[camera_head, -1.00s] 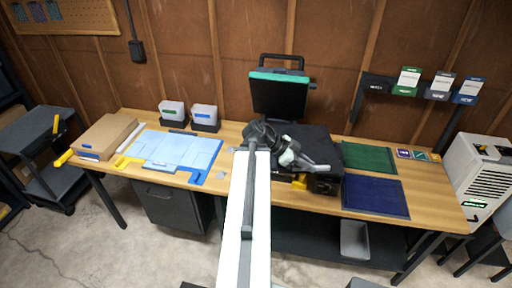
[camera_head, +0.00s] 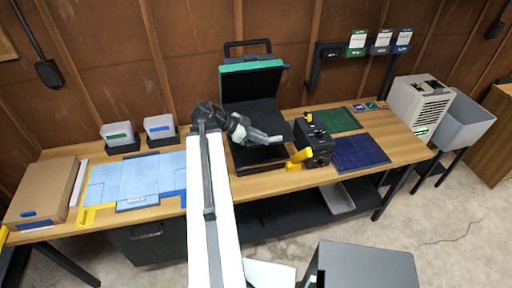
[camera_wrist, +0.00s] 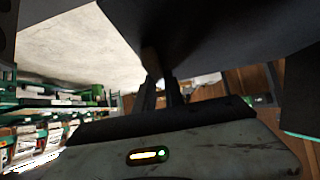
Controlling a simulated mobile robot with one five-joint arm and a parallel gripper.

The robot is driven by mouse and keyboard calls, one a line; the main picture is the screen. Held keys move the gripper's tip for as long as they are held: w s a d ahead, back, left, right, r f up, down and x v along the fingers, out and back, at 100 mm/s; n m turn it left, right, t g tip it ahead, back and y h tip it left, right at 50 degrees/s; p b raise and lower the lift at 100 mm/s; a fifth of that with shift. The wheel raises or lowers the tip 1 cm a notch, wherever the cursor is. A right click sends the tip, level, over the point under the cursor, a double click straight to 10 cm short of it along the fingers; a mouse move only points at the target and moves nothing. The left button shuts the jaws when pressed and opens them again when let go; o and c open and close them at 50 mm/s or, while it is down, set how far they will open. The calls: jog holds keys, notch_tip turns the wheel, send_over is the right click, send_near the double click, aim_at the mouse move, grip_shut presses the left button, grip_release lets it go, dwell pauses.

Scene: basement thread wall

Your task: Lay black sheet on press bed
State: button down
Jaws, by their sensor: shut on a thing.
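The press (camera_head: 253,75) stands at the back of the wooden bench with its green-edged lid raised. My gripper (camera_head: 277,139) is over the dark bed area in front of the lid, left of a black unit with yellow handles (camera_head: 313,145). In the wrist view my gripper (camera_wrist: 162,92) is shut on a broad dark sheet (camera_wrist: 215,30), which spreads from the fingertips across the top of the picture. In the head view the sheet and the dark bed merge, so I cannot tell whether they touch. My arm hides part of the bench.
A blue mat (camera_head: 360,152) and a green mat (camera_head: 332,120) lie on the right. Light-blue sheets (camera_head: 135,180) and a cardboard box (camera_head: 42,192) lie on the left. A grey surface (camera_head: 366,266) stands at the lower front.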

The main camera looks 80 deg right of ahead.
jog(key=shift+s, duration=0.25)
jog(key=shift+f, duration=0.15)
jog(key=d+f+b, duration=0.2)
jog(key=f+b, duration=0.7)
jog(key=d+f+b, duration=0.2)
jog(key=f+b, duration=0.7)
jog(key=shift+d+f+b, duration=0.15)
jog(key=shift+d+b, duration=0.1)
jog(key=shift+b, duration=0.05)
jog(key=c, duration=1.8)
grip_release()
jog(key=shift+w, duration=0.1)
jog(key=o, duration=0.4)
jog(key=shift+c, duration=0.2)
